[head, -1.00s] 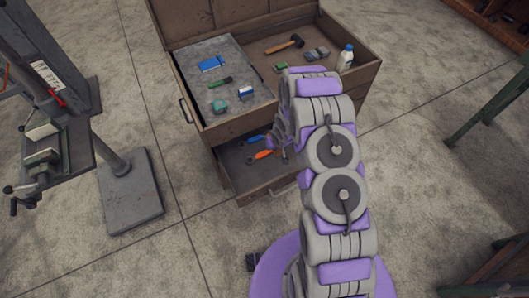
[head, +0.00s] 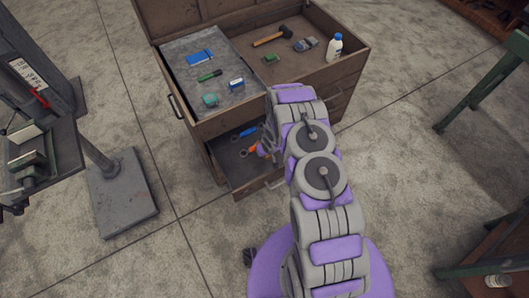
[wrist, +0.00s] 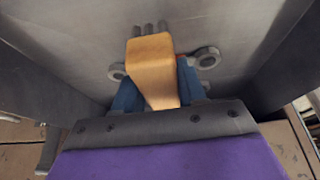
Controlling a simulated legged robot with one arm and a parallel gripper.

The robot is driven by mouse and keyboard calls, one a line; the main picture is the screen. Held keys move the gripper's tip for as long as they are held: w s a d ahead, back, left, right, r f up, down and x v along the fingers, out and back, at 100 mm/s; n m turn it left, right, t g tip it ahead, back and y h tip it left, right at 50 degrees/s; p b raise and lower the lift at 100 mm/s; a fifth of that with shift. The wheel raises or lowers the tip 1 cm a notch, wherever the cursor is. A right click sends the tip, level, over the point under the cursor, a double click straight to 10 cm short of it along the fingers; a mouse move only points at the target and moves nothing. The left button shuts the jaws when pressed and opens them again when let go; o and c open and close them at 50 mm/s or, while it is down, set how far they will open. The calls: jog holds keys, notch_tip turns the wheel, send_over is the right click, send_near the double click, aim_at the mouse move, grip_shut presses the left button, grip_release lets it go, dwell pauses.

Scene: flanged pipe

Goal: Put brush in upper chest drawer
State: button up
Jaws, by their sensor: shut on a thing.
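In the wrist view a tan, wood-coloured block (wrist: 152,65), which looks like the brush, stands out in the middle, between blue parts. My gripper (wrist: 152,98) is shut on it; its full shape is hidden. In the head view my gripper (head: 265,146) is over the right part of the open upper drawer (head: 222,172), and the brush cannot be made out there. A blue-handled tool (head: 247,132) and an orange-handled tool (head: 254,150) lie in the drawer, the orange one partly covered by my gripper. Whether the brush touches the drawer floor cannot be told.
A machine stand (head: 122,195) is at left; open floor lies between.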

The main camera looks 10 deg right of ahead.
jog(key=shift+a+f, duration=0.15)
jog(key=shift+f, duration=0.75)
jog(key=shift+d+r, duration=0.1)
jog(key=shift+d, duration=0.35)
jog(key=shift+d+f, duration=0.2)
jog(key=shift+d, duration=0.05)
jog(key=shift+a+f, duration=0.45)
jog(key=shift+a, duration=0.15)
jog(key=o, duration=0.6)
jog(key=shift+d, duration=0.1)
jog(key=o, duration=0.3)
jog(key=shift+d, duration=0.4)
jog(key=shift+o, duration=0.2)
jog(key=shift+a, duration=0.1)
